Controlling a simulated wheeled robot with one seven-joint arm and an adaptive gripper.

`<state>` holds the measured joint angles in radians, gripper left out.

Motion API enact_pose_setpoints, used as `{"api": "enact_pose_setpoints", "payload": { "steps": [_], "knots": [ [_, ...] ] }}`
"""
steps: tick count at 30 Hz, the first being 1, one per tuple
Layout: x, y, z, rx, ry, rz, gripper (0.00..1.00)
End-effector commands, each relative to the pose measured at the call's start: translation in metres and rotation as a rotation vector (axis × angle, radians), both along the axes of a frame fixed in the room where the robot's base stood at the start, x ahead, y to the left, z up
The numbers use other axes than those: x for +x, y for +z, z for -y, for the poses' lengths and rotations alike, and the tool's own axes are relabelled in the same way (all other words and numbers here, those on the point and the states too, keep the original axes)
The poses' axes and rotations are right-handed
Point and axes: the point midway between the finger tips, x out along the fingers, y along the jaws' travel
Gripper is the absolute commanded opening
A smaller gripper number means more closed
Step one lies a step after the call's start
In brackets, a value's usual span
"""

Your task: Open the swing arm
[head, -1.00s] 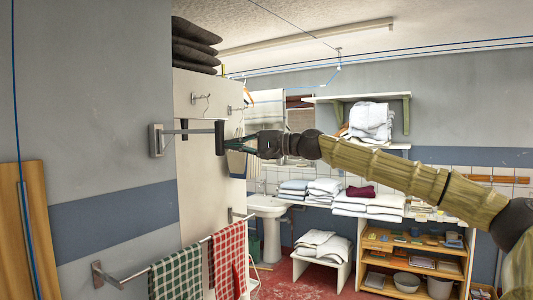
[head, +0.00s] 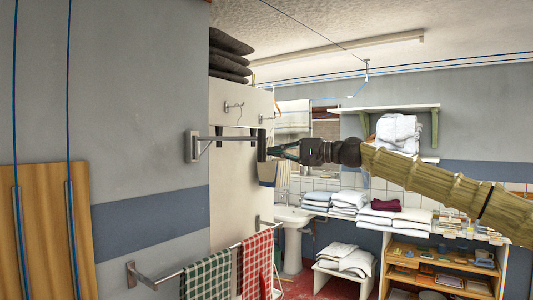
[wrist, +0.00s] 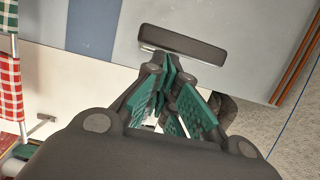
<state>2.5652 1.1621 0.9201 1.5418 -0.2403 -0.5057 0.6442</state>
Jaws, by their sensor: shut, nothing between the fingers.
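The swing arm (head: 228,138) is a thin grey metal bar on a wall bracket (head: 193,146) at the left. It sticks out to the right and ends in a dark upright grip piece (head: 261,145). In the wrist view the dark grip piece (wrist: 182,45) lies across the picture just beyond the fingertips. My gripper (head: 272,149), with green finger pads, is just right of the grip piece. In the wrist view my gripper (wrist: 168,72) is shut and empty. I cannot tell whether the fingertips touch the grip piece.
Below is a wall rail (head: 205,262) with a green checked towel (head: 206,275) and a red one (head: 255,264). A white panel with hooks (head: 232,190) stands behind the swing arm. Dark cushions (head: 229,58) lie on top. Folded linens (head: 395,215) are at the right.

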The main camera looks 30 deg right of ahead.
Motion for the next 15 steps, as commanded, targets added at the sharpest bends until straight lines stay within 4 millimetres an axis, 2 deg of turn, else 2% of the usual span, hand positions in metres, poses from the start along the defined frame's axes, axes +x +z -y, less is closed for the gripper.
{"api": "enact_pose_setpoints", "payload": {
  "steps": [4,15],
  "knots": [
    [-0.013,-0.002,0.007,0.0,0.002,0.003,0.0],
    [-0.043,0.002,0.008,-0.011,0.002,0.002,0.0]
  ]
}}
